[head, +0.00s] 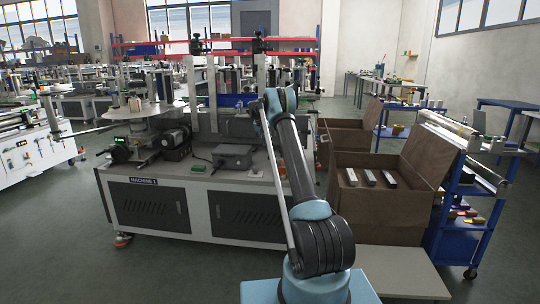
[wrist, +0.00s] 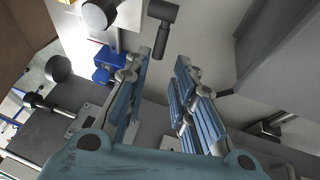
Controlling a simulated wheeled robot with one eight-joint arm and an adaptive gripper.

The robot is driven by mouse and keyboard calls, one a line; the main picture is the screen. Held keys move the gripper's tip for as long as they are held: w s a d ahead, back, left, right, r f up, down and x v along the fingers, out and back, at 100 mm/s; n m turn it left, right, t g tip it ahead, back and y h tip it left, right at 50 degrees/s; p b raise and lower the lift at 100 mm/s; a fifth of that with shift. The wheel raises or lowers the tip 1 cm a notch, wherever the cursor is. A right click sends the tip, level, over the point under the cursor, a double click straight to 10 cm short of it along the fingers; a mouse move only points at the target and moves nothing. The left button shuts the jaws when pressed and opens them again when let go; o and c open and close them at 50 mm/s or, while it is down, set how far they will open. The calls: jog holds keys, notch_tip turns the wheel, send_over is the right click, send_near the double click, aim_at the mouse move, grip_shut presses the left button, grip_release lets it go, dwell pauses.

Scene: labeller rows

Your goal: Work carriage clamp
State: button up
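In the wrist view my gripper (wrist: 163,64) is open, its two blue-padded fingers apart with nothing between them. A dark T-shaped handle (wrist: 163,16) shows just beyond the fingertips, apart from them; it may be the carriage clamp, but I cannot tell for sure. A round dark knob (wrist: 58,68) and a blue block (wrist: 103,60) lie left of the fingers. In the head view my arm reaches to the machine labelled Machine 1 (head: 140,181), and the gripper is hidden behind my arm. Black clamp heads (head: 196,45) (head: 258,43) sit on the machine's two upright posts.
A brown open crate (head: 385,217) with several light-topped blocks stands right of my arm. A blue trolley (head: 462,215) with rollers is beyond it. A grey box (head: 232,157) sits on the machine's deck. Clear floor lies at front left.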

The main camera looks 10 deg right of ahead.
aim_at(271, 152)
jog(key=x, duration=0.9)
jog(key=shift+d+f, duration=0.1)
jog(key=shift+f, duration=0.3)
grip_shut()
